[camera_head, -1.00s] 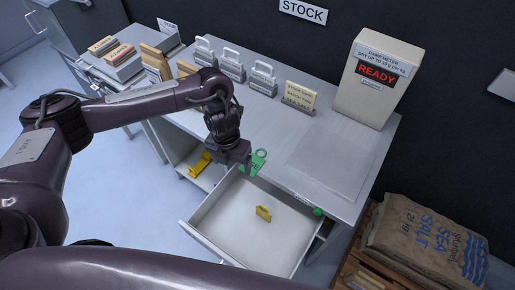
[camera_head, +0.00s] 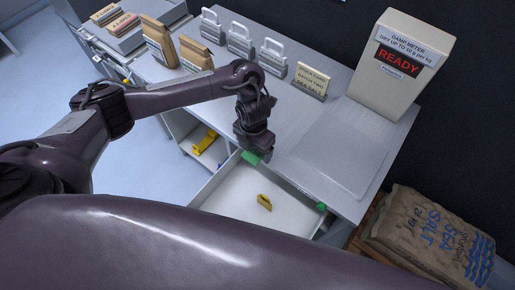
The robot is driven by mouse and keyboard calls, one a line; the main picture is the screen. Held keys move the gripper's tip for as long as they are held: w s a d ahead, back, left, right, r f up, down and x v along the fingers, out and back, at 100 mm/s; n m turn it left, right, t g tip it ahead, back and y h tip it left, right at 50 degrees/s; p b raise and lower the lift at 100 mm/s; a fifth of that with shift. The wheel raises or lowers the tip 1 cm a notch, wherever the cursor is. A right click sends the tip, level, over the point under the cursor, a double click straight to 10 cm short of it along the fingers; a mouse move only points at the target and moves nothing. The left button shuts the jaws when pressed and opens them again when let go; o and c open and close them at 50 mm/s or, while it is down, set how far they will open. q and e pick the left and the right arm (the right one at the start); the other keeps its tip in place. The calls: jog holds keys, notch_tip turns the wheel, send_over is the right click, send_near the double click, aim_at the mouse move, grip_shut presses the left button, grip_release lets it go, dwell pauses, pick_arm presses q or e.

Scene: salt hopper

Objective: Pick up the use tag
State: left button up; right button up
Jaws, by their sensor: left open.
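The green tag (camera_head: 250,158), whose lettering I cannot read now, shows at the back edge of the open drawer, by the counter's front edge. My left gripper (camera_head: 257,153) is right over it, pointing down, and hides most of it. The jaws are open; I cannot tell whether the tag lies between them. My right gripper is not in view.
The open white drawer (camera_head: 226,193) holds a yellow piece (camera_head: 264,202). Another yellow piece (camera_head: 206,143) lies in the compartment to the left. The counter carries bags, grey holders, a card (camera_head: 312,84) and the READY meter (camera_head: 398,62).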

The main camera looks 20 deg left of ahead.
pick_arm(q)
jog(key=shift+f, duration=0.3)
jog(key=c, duration=1)
jog(key=shift+c, duration=0.3)
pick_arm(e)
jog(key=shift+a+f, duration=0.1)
